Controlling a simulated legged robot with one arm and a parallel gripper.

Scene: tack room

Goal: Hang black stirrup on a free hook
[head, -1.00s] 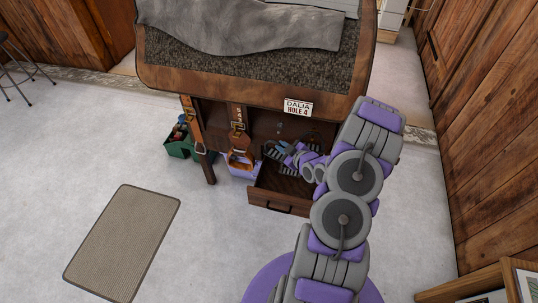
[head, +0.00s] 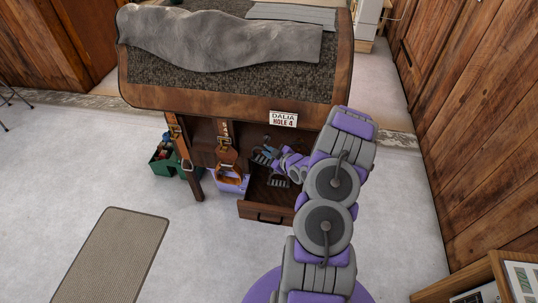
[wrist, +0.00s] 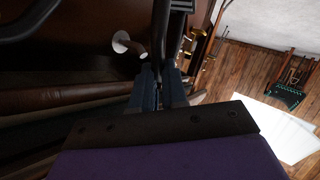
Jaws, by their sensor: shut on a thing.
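My gripper (wrist: 165,78) is shut on the black stirrup (wrist: 161,32), whose dark bars rise from between the fingertips at the top of the wrist view. A hook with a pale round end (wrist: 121,42) shows just left of the stirrup, apart from the fingers. In the head view my gripper (head: 270,156) is under the rack's front edge, above the open drawer (head: 262,213). The stirrup is too small and dark there to make out clearly.
The wooden saddle rack (head: 235,103) carries a grey blanket (head: 215,40) and a sign reading DALIA HOLE 4 (head: 283,119). A purple box (head: 231,184) and a green box (head: 170,168) stand below. A mat (head: 110,258) lies at left. A wooden wall closes the right.

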